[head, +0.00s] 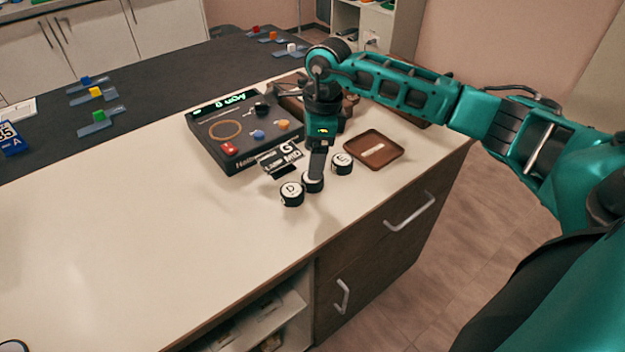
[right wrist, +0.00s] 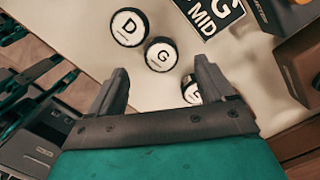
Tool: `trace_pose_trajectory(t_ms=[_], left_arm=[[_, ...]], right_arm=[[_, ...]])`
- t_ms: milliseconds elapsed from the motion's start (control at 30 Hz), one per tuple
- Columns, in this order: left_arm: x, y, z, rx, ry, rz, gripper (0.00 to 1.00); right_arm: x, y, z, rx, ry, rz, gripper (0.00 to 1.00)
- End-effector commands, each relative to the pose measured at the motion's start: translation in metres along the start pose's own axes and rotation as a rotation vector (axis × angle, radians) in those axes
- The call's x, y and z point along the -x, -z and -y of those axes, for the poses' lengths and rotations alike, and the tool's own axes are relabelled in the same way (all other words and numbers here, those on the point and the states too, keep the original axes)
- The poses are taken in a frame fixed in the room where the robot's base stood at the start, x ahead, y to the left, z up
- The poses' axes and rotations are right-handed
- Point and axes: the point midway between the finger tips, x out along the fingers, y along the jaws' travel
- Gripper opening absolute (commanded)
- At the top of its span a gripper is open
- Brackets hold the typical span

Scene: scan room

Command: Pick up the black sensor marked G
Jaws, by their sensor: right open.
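Three round black sensors with white lettered tops stand in a row on the pale counter (head: 180,220). The front one is marked D (head: 291,195) and shows in the right wrist view (right wrist: 129,28). The middle sensor (head: 313,183) is partly covered by my gripper in the head view; its letter looks like G or C in the right wrist view (right wrist: 161,54). The third sensor (head: 342,165) is partly behind a finger in the right wrist view (right wrist: 190,92), its letter unclear. My right gripper (head: 318,172) is open and empty above the row, fingers pointing down. My left gripper is out of view.
A card reading G and MID (head: 283,158) lies behind the sensors, beside a black display box (head: 235,158) holding small coloured parts. A brown tray (head: 398,153) with a pale strip lies to the right, near the counter edge.

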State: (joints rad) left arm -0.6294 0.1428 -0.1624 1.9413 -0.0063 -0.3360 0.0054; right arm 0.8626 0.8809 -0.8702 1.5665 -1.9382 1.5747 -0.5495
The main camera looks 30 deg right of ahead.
Motion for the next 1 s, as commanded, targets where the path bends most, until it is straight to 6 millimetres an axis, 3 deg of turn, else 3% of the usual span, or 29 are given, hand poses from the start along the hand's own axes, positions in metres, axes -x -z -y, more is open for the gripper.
trace_pose_trajectory(t_ms=[400, 700, 1000], left_arm=[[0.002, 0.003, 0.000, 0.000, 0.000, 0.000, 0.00], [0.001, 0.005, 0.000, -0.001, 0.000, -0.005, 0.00], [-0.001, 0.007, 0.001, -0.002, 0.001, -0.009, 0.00]], right_arm=[[-0.050, 0.006, 0.000, -0.001, -0.002, 0.003, 0.82], [-0.055, 0.006, 0.001, 0.000, 0.001, 0.003, 0.82], [-0.054, 0.006, 0.001, 0.000, 0.001, 0.004, 0.54]])
